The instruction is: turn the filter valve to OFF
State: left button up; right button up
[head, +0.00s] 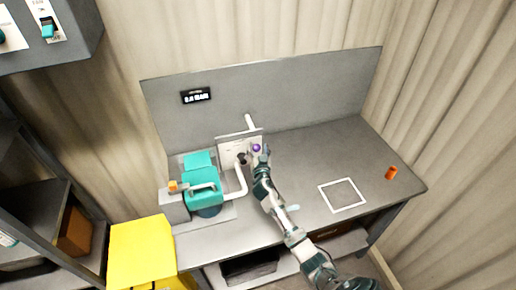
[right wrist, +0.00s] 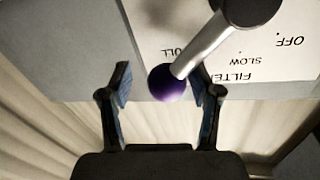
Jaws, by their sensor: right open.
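The filter valve is a metal lever (right wrist: 205,45) with a purple ball knob (right wrist: 165,84), in front of a white label plate (right wrist: 262,38) marked FILTER, SLOW and OFF. A partly covered word ending in "ULL" is near the knob. The lever points toward the knob, away from OFF. In the head view the purple knob (head: 256,148) is at the right end of the plate (head: 228,155). My right gripper (head: 262,154) is at the knob. In the right wrist view its open fingers (right wrist: 170,86) straddle the knob, the right finger nearer; contact cannot be told. My left gripper is not seen.
A teal pump unit (head: 202,185) with white pipes stands left of the valve on the grey bench (head: 310,160). A white square outline (head: 342,195) and an orange cylinder (head: 391,172) are on the right. A yellow box (head: 140,250) stands at the lower left. The bench's back right is clear.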

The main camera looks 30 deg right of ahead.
jog(key=shift+w+a+r, duration=0.15)
jog(key=shift+a, duration=0.25)
jog(key=shift+c, duration=0.6)
jog(key=c, duration=0.8)
grip_shut()
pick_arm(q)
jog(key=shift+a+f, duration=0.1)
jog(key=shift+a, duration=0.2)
pick_arm(e)
jog(key=shift+d, duration=0.1)
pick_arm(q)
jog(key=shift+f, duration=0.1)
